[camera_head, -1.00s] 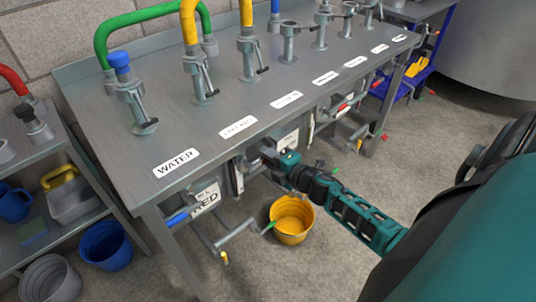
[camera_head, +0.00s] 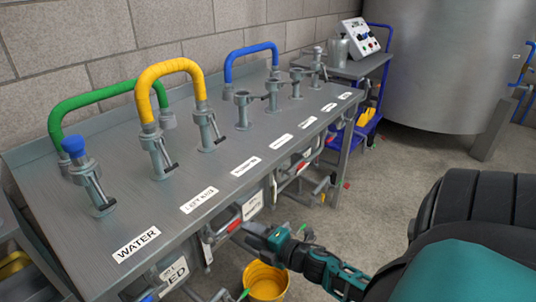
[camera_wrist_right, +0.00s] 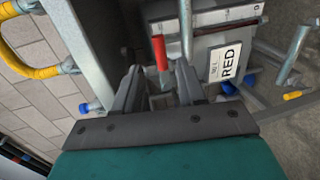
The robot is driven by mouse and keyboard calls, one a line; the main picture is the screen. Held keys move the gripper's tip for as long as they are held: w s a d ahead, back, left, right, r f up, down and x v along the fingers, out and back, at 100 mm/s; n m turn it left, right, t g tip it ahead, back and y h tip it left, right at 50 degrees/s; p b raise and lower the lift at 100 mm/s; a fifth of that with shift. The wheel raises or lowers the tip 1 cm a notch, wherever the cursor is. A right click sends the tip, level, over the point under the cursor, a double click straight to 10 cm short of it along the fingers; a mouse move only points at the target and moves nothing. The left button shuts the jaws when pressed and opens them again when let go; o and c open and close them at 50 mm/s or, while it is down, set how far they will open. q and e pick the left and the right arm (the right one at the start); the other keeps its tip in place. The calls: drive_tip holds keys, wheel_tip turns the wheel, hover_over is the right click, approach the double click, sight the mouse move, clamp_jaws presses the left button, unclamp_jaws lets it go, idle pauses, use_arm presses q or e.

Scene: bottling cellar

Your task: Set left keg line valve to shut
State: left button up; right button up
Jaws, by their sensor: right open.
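I cannot tell for certain which fitting is the left keg line valve. In the right wrist view a red handle (camera_wrist_right: 160,52) stands between and just beyond the open fingers of my right gripper (camera_wrist_right: 158,85); contact is not clear. A plate marked RED (camera_wrist_right: 228,62) hangs beside it to the right. In the head view my right gripper (camera_head: 258,234) is at the bench's front edge, below the label row. Red-handled fittings (camera_head: 233,226) show under that edge, partly hidden. The RED plate (camera_head: 173,273) shows lower left. My left gripper is out of view.
The steel bench (camera_head: 215,170) carries upright pipe fittings and green (camera_head: 95,97), yellow (camera_head: 172,68) and blue hoses (camera_head: 250,48). A yellow bucket (camera_head: 266,284) stands on the floor below my right gripper. Pipes stick out under the bench. Open floor (camera_head: 390,175) lies to the right.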

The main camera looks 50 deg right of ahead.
drive_tip(key=v, duration=0.5)
drive_tip(key=shift+s+r, duration=0.15)
drive_tip(key=shift+s, duration=0.15)
